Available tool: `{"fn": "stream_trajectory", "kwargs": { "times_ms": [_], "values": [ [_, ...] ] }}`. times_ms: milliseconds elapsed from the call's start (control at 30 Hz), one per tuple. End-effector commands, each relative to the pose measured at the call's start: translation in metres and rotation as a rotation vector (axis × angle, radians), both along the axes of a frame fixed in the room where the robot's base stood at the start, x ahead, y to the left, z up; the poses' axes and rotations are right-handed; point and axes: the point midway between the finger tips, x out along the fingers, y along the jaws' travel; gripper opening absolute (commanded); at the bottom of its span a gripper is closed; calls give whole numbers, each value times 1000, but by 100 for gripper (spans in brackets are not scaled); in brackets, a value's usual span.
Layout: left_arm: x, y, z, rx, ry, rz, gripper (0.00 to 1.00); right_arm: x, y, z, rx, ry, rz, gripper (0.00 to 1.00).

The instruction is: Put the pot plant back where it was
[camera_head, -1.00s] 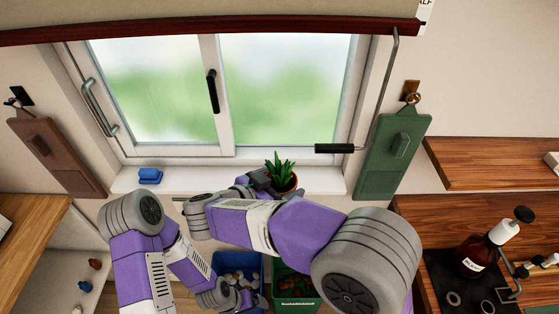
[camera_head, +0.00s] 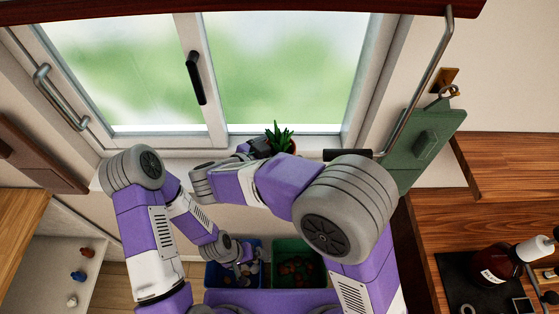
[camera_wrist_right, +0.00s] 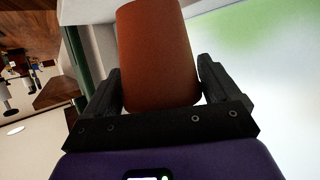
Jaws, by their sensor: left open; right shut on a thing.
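The pot plant (camera_head: 281,137), spiky green leaves in a reddish-brown pot, is at the windowsill in front of the right window pane; my right arm hides its lower part in the head view. My right gripper (camera_head: 262,148) is shut on the pot. In the right wrist view the pot (camera_wrist_right: 158,55) sits between the two fingers of the right gripper (camera_wrist_right: 160,88). I cannot tell whether the pot touches the sill (camera_head: 316,156). My left gripper (camera_head: 246,264) is open and low, over the blue bin (camera_head: 220,275).
A green bin (camera_head: 291,246) with red and green items stands beside the blue one. A wooden counter (camera_head: 432,215) with a dark bottle (camera_head: 497,265) is at right.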

Motion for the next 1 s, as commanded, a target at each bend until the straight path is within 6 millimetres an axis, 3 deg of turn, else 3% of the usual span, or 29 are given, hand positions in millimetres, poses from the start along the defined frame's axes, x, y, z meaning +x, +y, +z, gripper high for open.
{"fn": "stream_trajectory", "kwargs": {
  "times_ms": [200, 633, 667, 700, 1000],
  "values": [
    [0, 0, -11, 0, 0, 0, 99, 0, 0, -37, -3, 0, 0, 41],
    [0, 0, -10, 0, -1, 0, 99, 0, 0, -42, -2, 0, -1, 41],
    [0, 0, -10, 0, -1, 0, 99, 0, 0, -43, -1, 0, 0, 93],
    [0, 0, -10, 0, -1, 0, 99, 0, 0, -43, -1, 0, 0, 99],
    [0, 0, -11, 0, -1, 0, 99, 0, 0, -39, 1, -1, -1, 100]
  ]
}}
